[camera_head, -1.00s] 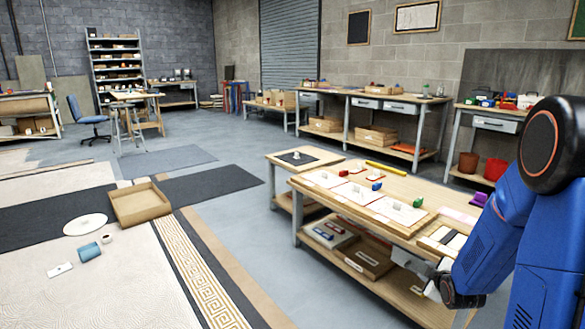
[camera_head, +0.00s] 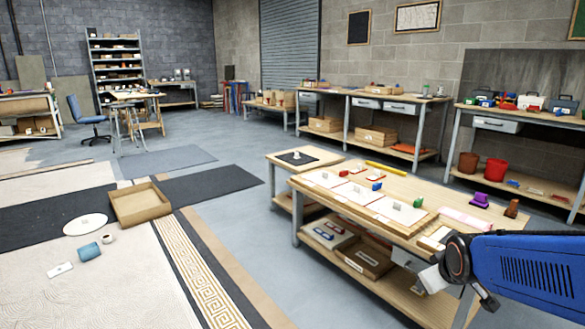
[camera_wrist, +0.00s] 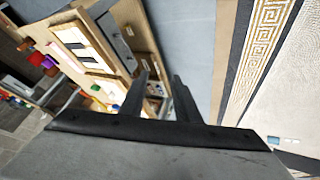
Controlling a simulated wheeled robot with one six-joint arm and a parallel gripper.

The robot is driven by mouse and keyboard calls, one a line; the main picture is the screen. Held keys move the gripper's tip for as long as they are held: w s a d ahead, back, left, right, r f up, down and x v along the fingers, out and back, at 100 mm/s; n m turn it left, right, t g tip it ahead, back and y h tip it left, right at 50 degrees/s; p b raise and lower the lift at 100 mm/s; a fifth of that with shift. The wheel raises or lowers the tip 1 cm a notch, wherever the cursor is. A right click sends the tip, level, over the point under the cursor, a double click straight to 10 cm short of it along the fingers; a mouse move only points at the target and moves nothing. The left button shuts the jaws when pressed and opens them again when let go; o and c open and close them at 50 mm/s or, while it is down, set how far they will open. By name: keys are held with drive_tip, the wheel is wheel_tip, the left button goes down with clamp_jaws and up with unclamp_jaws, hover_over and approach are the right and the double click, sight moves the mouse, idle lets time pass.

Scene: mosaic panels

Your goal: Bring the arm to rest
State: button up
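My blue arm (camera_head: 530,268) reaches in from the right edge in the head view, its black wrist joint beside the near right corner of the workbench (camera_head: 408,187). My gripper (camera_wrist: 160,78) shows clearly in the wrist view. Its two dark fingers stand apart with a gap between them and nothing held. Beyond the fingers the bench (camera_wrist: 140,38) and the grey floor (camera_wrist: 190,40) appear tilted. In the head view the arm hides part of the bench's near right end, and the fingers cannot be made out clearly.
The bench carries white panels, small coloured blocks, a yellow bar (camera_head: 385,168) and a purple piece (camera_head: 479,200). Grey floor is free between mosaic and bench.

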drive_tip(key=s+a+r+m+g, duration=0.1)
drive_tip(key=s+a+r+m, duration=0.1)
drive_tip(key=s, duration=0.7)
drive_tip(key=s+a+r+m+g+y, duration=0.1)
drive_tip(key=s+a, duration=0.3)
drive_tip(key=s, duration=0.6)
drive_tip(key=shift+s+r+m+g, duration=0.15)
drive_tip(key=shift+r+m+g, duration=0.15)
drive_tip(key=shift+r+m, duration=0.15)
